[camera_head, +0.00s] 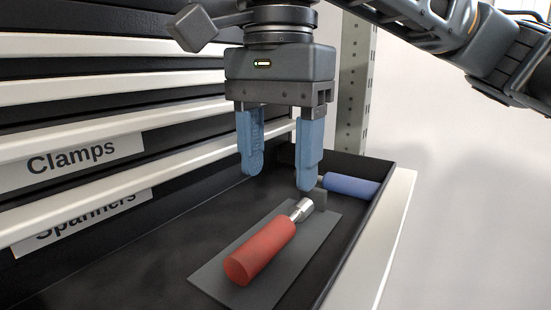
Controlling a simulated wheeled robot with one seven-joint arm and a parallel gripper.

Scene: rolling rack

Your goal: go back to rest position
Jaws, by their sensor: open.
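My gripper (279,176) is open and empty, with its two blue fingers pointing down over the open drawer (60,275). A red-handled tool (262,250) with a short silver end lies on a dark grey flat plate (215,272) in the drawer, below and in front of my gripper. The right finger's tip appears just above and behind the silver end; a gap between them is hard to judge. A blue-handled tool (350,186) lies farther back at the drawer's right end, partly hidden.
Closed drawers with pale handle strips (110,130) rise on the left, labelled "Clamps" (75,160) and "Spanners" (85,220). A perforated grey post (355,85) stands behind the drawer. The drawer's pale front edge (385,240) is on the right, with open space beyond.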

